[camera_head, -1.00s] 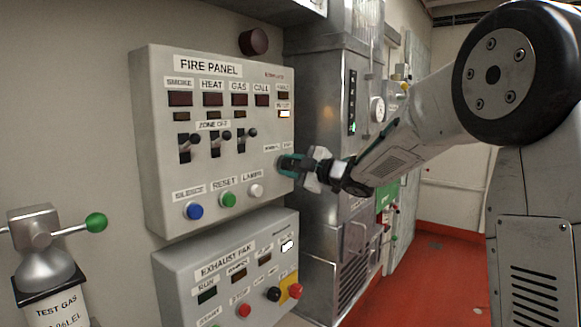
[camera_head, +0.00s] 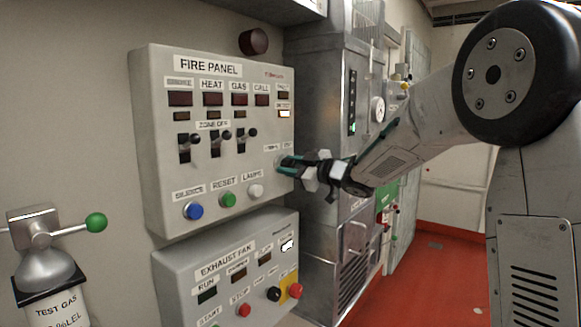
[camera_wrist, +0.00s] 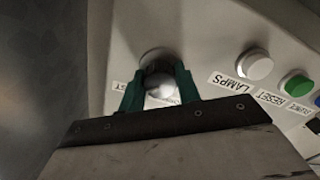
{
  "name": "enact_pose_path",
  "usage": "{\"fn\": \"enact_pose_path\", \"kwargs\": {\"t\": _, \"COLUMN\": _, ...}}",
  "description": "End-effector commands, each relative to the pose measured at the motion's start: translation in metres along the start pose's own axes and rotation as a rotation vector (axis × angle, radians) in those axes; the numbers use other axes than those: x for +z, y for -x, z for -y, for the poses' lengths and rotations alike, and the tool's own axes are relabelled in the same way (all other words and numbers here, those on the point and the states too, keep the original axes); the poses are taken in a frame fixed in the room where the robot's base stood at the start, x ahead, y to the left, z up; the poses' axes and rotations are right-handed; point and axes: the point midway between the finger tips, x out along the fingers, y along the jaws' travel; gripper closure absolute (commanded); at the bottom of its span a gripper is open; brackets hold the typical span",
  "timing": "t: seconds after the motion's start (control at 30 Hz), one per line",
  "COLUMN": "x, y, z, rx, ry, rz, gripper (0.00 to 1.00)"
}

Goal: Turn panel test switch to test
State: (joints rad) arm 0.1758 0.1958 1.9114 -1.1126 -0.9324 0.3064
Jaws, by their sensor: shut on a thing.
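The grey fire panel (camera_head: 155,140) hangs on the wall at the left in the head view. Its test switch is a round knob (camera_wrist: 157,68) at the panel's lower right. My gripper (camera_head: 283,165) reaches it from the right. In the wrist view my gripper's two green fingers (camera_wrist: 158,84) are shut on the knob, one on each side. The small labels by the switch are partly covered by the fingers; one ends in "ST". The knob's exact pointing direction is hidden.
Below the switch are a white lamps button (camera_head: 256,191), a green reset button (camera_head: 228,200) and a blue silence button (camera_head: 194,211). Zone switches (camera_head: 215,146) sit to the left. The exhaust fan panel (camera_head: 180,290) is below. A metal cabinet (camera_head: 318,110) stands close on the right.

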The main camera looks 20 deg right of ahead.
Motion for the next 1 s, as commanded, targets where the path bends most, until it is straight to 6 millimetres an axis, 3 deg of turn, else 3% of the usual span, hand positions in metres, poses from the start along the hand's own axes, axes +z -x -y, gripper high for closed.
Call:
{"fn": "enact_pose_path", "kwargs": {"t": 0.23, "x": 0.002, "y": 0.000, "z": 0.002, "rx": -0.002, "ry": -0.002, "rz": 0.003, "gripper": 0.90}}
{"fn": "enact_pose_path", "kwargs": {"t": 0.27, "x": 0.002, "y": 0.000, "z": 0.002, "rx": -0.002, "ry": -0.002, "rz": 0.003, "gripper": 0.65}}
{"fn": "enact_pose_path", "kwargs": {"t": 0.33, "x": 0.002, "y": 0.000, "z": 0.001, "rx": -0.002, "ry": -0.002, "rz": 0.003, "gripper": 0.46}}
{"fn": "enact_pose_path", "kwargs": {"t": 0.67, "x": 0.001, "y": 0.003, "z": 0.000, "rx": 0.000, "ry": 0.000, "rz": 0.002, "gripper": 0.46}}
{"fn": "enact_pose_path", "kwargs": {"t": 1.0, "x": 0.001, "y": 0.056, "z": 0.000, "rx": 0.001, "ry": -0.001, "rz": 0.004, "gripper": 0.46}}
